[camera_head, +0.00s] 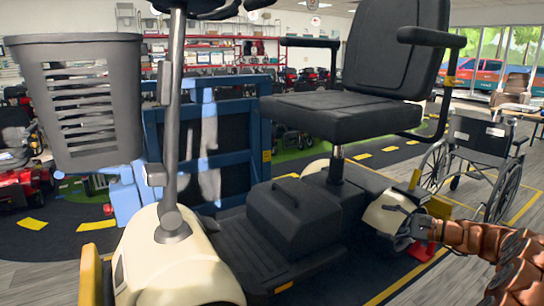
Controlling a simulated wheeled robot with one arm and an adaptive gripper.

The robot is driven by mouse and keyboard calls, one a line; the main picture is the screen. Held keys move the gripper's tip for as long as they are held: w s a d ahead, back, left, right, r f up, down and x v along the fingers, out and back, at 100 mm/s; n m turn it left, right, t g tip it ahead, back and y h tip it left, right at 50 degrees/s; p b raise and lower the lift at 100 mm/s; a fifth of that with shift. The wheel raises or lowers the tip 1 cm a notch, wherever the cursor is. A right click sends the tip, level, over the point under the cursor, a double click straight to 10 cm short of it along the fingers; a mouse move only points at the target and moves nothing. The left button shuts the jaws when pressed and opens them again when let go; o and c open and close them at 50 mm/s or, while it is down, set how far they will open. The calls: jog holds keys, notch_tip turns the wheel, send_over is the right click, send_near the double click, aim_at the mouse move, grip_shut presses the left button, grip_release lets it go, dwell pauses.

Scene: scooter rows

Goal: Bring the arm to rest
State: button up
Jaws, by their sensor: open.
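My arm comes in from the lower right, a copper-brown segmented arm reaching left. My gripper (408,224) is dark and small at its end, open, in front of the cream rear housing (385,213) of a mobility scooter. I cannot tell whether it touches the housing. Nothing shows held in it. A red part (419,251) sits just below the gripper. The scooter has a black seat (345,118), a black box (300,215) on its footboard and a grey basket (78,100) at the front left.
A wheelchair (480,150) stands to the right, behind the arm. A blue frame (230,180) stands behind the scooter. Red shelving (215,55) and more scooters fill the back. Dark floor with yellow markings (97,225) is partly clear at the left.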

jog(key=s+a+r+n+g+p, duration=0.2)
jog(key=s+a+r+g, duration=0.15)
jog(key=a, duration=0.45)
jog(key=s+a+r+n+g+p, duration=0.25)
jog(key=s+a+r, duration=0.25)
jog(key=a, duration=0.3)
jog(key=s+a+r+n+g+h+p, duration=0.35)
jog(key=s+a, duration=0.55)
jog(key=s, duration=0.3)
jog(key=s+d+r+n+h+p, duration=0.1)
jog(key=s+d+n+h+p, duration=0.1)
jog(key=s, duration=0.8)
jog(key=s+d+r+n+g+h+p, duration=0.1)
jog(key=s+d+n+h+p, duration=0.1)
jog(key=s, duration=0.8)
jog(key=s+d+r+n+g+h+p, duration=0.1)
jog(key=s+d+h+p, duration=0.3)
jog(key=s, duration=0.6)
jog(key=n+h+p, duration=0.1)
jog(key=h+p, duration=0.1)
jog(key=p, duration=0.1)
jog(key=shift+r, duration=0.4)
jog(key=shift+s+d+n, duration=0.2)
jog(key=shift+d+n, duration=0.1)
jog(key=shift+c, duration=0.2)
